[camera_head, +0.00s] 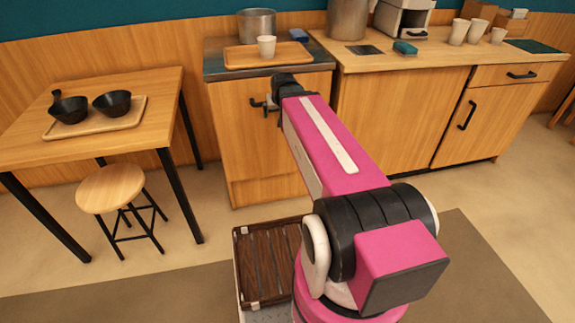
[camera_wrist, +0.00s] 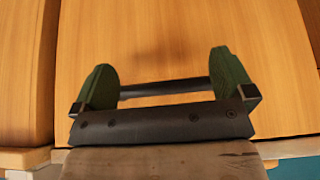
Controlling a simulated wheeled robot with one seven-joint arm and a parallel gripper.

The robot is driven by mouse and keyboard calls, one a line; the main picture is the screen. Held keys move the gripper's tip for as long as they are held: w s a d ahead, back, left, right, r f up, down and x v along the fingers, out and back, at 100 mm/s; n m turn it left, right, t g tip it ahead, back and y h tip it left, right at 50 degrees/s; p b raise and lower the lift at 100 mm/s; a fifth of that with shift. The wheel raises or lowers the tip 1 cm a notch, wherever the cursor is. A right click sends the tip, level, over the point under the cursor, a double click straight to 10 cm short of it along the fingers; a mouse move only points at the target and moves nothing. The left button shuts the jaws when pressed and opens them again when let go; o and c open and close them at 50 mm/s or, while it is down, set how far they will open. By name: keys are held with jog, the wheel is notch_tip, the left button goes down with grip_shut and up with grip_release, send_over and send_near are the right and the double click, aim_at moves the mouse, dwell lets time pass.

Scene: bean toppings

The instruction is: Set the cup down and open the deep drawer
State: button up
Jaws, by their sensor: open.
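The white cup (camera_head: 267,46) stands upright on a wooden tray (camera_head: 238,59) on the left counter, apart from my gripper. The deep drawer (camera_head: 240,137) has a tall wooden front below that counter and looks shut. Its front also fills much of the wrist view (camera_wrist: 190,30). My gripper (camera_wrist: 163,68) is at the upper part of this front, its two green-padded fingers spread apart. A dark bar, apparently the drawer handle (camera_wrist: 165,88), lies across the space between the fingers. I cannot tell whether they touch it. In the head view my arm partly hides the front and handle.
A metal pot (camera_head: 257,25) stands behind the tray. The right counter (camera_head: 435,63) carries more cups and a machine. A table (camera_head: 150,88) with a tray of black bowls and a round stool (camera_head: 110,188) stand at left. Floor before the drawer is clear.

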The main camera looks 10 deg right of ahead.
jog(key=s+f+g, duration=0.5)
jog(key=s+f, duration=1)
jog(key=shift+g, duration=0.4)
jog(key=shift+f, duration=0.1)
